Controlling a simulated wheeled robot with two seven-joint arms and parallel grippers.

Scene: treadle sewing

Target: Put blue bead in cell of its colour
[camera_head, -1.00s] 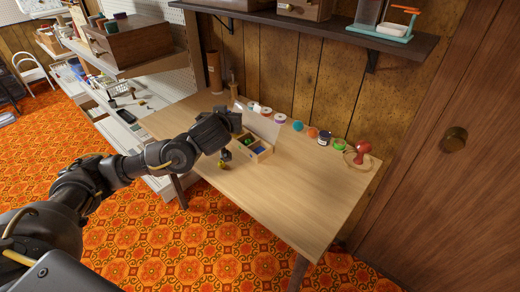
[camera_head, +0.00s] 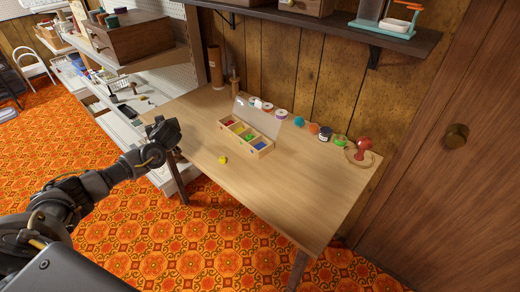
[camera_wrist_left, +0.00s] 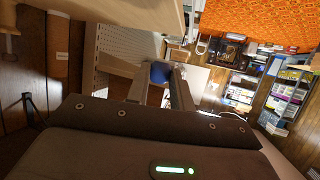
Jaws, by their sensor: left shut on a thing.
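The blue bead (camera_wrist_left: 159,72) is between the fingertips of my left gripper (camera_wrist_left: 160,84) in the wrist view. In the head view my left gripper (camera_head: 163,127) is at the table's left edge, apart from the bead box; the bead cannot be made out there. The wooden box (camera_head: 262,154) stands on the table with its clear lid (camera_head: 257,117) raised. Its coloured cells show in a row: red, yellow, green, then the blue cell (camera_head: 260,145) at the near right end. My right gripper is not in view.
A yellow bead (camera_head: 223,160) lies on the table (camera_head: 290,190) left of the box. Spools, jars and a red stamp-like object (camera_head: 364,145) line the wall side. A shelf (camera_head: 320,35) hangs above. The table's front and right are clear.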

